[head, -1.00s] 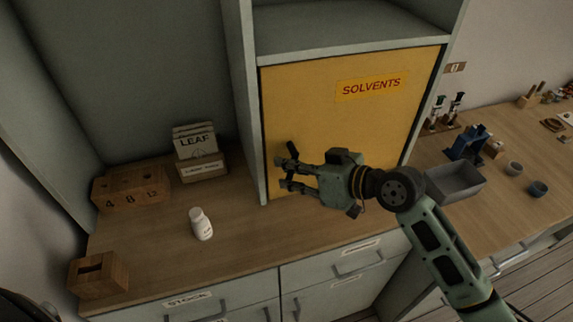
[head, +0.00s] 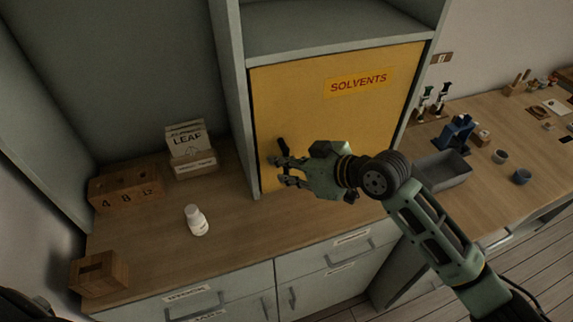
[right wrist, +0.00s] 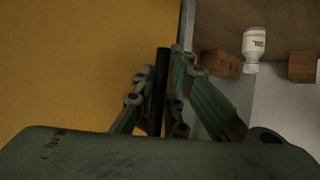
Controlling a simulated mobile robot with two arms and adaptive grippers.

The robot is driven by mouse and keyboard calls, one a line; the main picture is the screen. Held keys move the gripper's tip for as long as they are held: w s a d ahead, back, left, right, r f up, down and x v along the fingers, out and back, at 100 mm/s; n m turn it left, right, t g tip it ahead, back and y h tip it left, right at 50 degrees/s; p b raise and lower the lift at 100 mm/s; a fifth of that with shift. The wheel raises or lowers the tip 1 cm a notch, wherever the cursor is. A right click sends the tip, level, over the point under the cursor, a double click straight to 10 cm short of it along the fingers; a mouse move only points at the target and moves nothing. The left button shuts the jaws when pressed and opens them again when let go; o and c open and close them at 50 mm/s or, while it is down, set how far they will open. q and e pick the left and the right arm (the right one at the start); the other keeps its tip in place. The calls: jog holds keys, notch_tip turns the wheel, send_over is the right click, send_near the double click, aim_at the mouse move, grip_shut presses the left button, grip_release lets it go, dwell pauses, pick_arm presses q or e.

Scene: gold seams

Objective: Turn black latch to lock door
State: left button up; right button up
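The yellow door (head: 330,125) with the red SOLVENTS label appears closed in the cabinet. The black latch (head: 284,145) is a short dark bar near the door's left edge, its upper end showing above my right gripper (head: 274,170). In the right wrist view the latch (right wrist: 162,85) stands as a dark bar between the two fingers of my right gripper (right wrist: 159,92). The fingers look apart, one on each side of the bar; I cannot tell whether either touches it. The latch's lower part is hidden by the gripper. My left gripper is not in view.
A grey tray (head: 443,170) and a blue tool (head: 457,132) lie right of the cabinet. A cabinet side panel (head: 233,110) borders the door's left edge.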

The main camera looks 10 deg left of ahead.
jog(key=shift+o, duration=0.6)
jog(key=shift+d, duration=0.15)
jog(key=v, duration=1.2)
